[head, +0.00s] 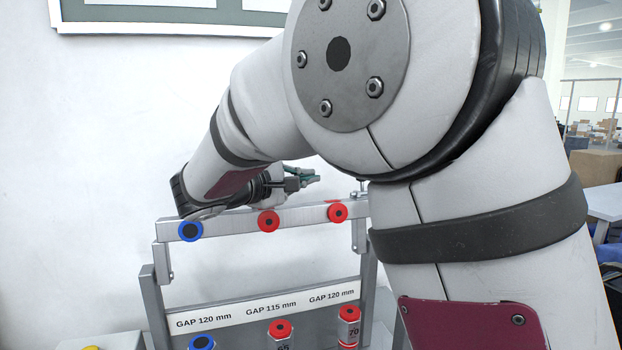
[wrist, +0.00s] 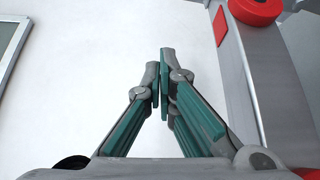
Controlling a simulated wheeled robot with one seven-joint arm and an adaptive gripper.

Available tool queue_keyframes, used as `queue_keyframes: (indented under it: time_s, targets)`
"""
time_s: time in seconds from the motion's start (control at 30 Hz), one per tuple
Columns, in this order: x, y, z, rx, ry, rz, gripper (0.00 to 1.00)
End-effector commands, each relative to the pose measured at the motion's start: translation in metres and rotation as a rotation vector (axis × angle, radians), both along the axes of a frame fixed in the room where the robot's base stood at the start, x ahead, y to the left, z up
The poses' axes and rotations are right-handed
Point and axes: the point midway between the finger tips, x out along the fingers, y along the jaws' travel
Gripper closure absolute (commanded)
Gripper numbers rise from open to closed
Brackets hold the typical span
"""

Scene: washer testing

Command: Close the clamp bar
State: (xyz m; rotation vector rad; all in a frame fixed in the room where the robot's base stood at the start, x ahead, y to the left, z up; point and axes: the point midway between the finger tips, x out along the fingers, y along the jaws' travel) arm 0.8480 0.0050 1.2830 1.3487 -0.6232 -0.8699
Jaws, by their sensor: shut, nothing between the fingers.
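The clamp bar (head: 240,222) is a grey metal bar across the top of a frame, carrying one blue and two red round pads. It is raised, with a clear gap above the cylinders below. My gripper (head: 314,175) is just above and behind the bar in the head view, partly hidden by my arm. In the wrist view my gripper (wrist: 165,62) has its green-padded fingers shut with nothing between them. The bar also runs along the right of the wrist view (wrist: 275,90), with a red pad (wrist: 257,9) on it. The fingers look apart from it.
The frame (head: 155,305) holds a label strip (head: 245,308) with gap sizes. Below stand a blue-topped cylinder (head: 202,342) and red-topped cylinders (head: 280,330) (head: 349,313). A white wall (head: 90,150) is behind. My arm covers much of the right side.

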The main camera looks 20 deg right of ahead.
Motion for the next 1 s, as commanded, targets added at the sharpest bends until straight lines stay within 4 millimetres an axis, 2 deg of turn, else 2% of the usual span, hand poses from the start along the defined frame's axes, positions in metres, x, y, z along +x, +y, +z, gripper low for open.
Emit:
queue_keyframes:
  time_s: [0.53,0.7,1.0]
  targets:
    - [0.052,-0.082,-0.009,-0.001,0.001,-0.005,1.0]
    - [0.026,-0.086,-0.002,0.001,0.001,-0.001,1.0]
    - [0.014,-0.089,-0.002,-0.001,0.001,-0.001,1.0]
